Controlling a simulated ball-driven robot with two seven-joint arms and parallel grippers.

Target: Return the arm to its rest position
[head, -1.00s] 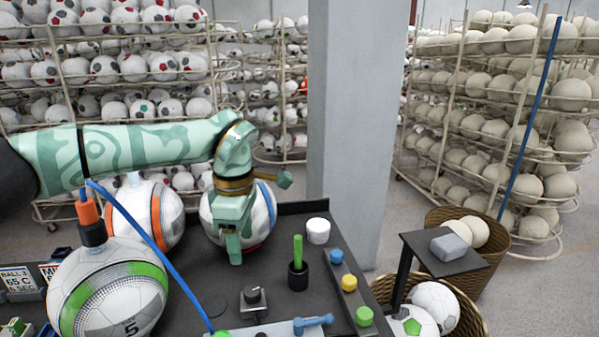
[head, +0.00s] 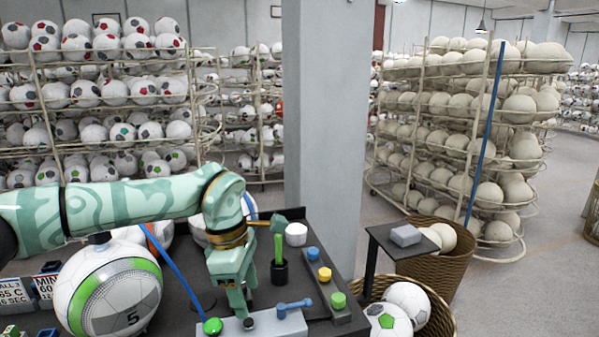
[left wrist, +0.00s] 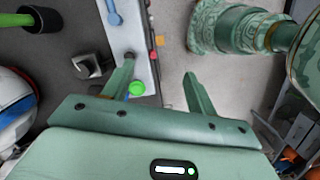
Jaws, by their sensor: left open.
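My left arm reaches in from the left in the head view. Its left gripper (head: 242,303) points down above the dark table (head: 185,318), near a grey panel (head: 285,325) with a blue lever (head: 294,308) and a green button (head: 212,326). In the left wrist view the two fingers of the left gripper (left wrist: 158,70) stand apart with nothing between them. The panel (left wrist: 142,72) and the green button (left wrist: 137,88) show below the left finger. Whether a fingertip touches the dark knob (head: 249,323) I cannot tell. My right gripper is in neither view.
A large ball with a green band (head: 107,290) sits at the table's left, below my forearm. Ball baskets (head: 443,262) lie beyond.

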